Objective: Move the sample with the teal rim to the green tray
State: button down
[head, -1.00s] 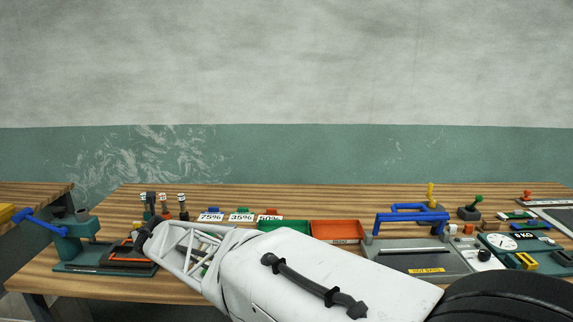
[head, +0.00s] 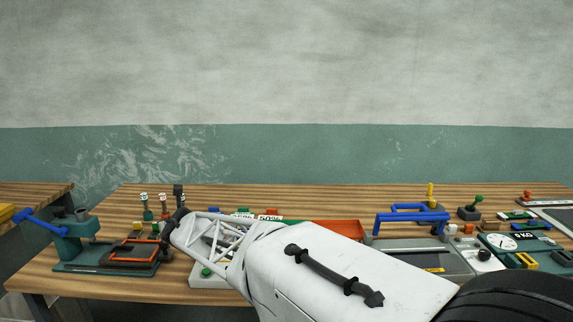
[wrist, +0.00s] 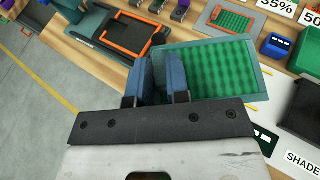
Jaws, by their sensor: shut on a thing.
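The sample with the teal rim (wrist: 258,72) is a flat panel of green mesh in the wrist view. My gripper (wrist: 161,88) is shut on its left edge, and the panel extends to the right of the fingers. A green surface at the right edge of the wrist view looks like part of the green tray (wrist: 308,65). In the head view my arm covers the gripper, the held sample and most or all of the green tray.
An orange-rimmed mesh sample (wrist: 259,30) lies beyond the held one. A press with an orange frame (head: 131,246) stands at the left. An orange tray (head: 345,228) and a grey machine with a blue handle (head: 412,217) are to the right. Percent cards stand behind.

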jog(key=w+d+m+t+h, duration=0.15)
jog(key=w+d, duration=0.45)
jog(key=d, duration=0.6)
jog(key=w+d+m+h, duration=0.2)
jog(key=w+d, duration=0.4)
jog(key=d, duration=0.6)
jog(key=w+d+m+h, duration=0.1)
jog(key=w+d+h, duration=0.1)
jog(key=d, duration=1.1)
jog(key=w+d+m+h, duration=0.2)
jog(key=d, duration=1.1)
jog(key=shift+d+t, duration=0.25)
jog(key=shift+t, duration=0.2)
jog(key=shift+d+m, duration=0.1)
jog(key=shift+m, duration=0.15)
